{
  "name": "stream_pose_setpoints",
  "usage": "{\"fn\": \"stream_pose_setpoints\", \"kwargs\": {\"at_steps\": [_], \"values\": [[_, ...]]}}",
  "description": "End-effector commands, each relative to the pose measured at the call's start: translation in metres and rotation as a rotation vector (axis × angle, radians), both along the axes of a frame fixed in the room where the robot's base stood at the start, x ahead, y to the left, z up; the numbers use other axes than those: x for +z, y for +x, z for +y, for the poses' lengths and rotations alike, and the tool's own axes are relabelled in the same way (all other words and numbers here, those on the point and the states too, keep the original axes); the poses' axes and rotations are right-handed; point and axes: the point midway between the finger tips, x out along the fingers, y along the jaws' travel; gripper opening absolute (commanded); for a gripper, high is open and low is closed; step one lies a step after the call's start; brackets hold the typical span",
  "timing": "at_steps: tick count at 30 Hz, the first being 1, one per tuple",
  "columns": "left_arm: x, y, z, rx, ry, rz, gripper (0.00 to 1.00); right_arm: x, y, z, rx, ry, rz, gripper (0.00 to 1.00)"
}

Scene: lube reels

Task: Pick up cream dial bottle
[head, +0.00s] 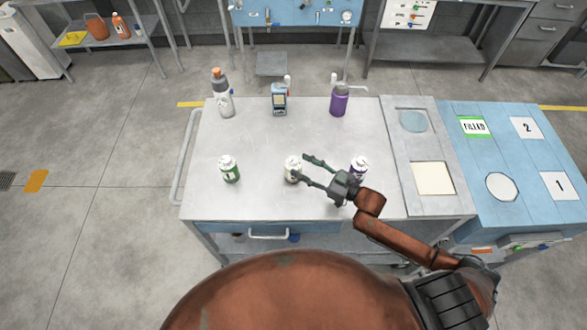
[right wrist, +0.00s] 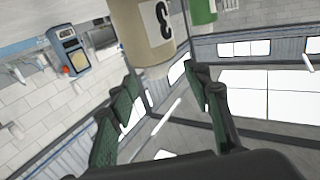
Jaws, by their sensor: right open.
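The cream dial bottle (head: 291,168) stands upright on the grey table, in the middle of the front row of bottles. In the right wrist view the cream bottle (right wrist: 150,35) shows a dark "3" at the top of the picture. My right gripper (head: 303,167) reaches in from the right with its fingers spread, tips close beside the cream bottle. In the right wrist view the open fingers (right wrist: 164,77) have an empty gap, with the bottle just ahead of the tips. A finger partly covers the bottle in the head view. My left gripper is not in view.
A green-labelled bottle (head: 230,170) stands left of the cream one, a purple-labelled one (head: 359,167) to the right, close to my right gripper. A grey bottle (head: 222,94), a blue device (head: 279,99) and a purple bottle (head: 340,100) stand at the back.

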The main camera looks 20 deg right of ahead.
Motion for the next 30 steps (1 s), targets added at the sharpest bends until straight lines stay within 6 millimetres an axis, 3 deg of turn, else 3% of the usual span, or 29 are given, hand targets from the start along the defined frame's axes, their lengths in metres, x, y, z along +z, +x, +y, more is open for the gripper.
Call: {"fn": "stream_pose_setpoints", "kwargs": {"at_steps": [5,9,15,18,30], "values": [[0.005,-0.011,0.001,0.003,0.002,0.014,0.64,0.0,0.024,0.016,0.002,0.001,-0.003,0.45],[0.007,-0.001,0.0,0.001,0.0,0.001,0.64,-0.001,0.034,0.026,0.001,0.0,-0.001,0.45],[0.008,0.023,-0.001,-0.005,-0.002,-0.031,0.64,-0.003,0.036,0.027,-0.001,-0.002,0.001,0.45],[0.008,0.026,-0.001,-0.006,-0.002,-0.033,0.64,-0.003,0.036,0.027,-0.001,-0.002,0.001,0.44],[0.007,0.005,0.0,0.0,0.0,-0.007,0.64,-0.003,0.036,0.026,-0.003,-0.001,0.0,0.17]]}}
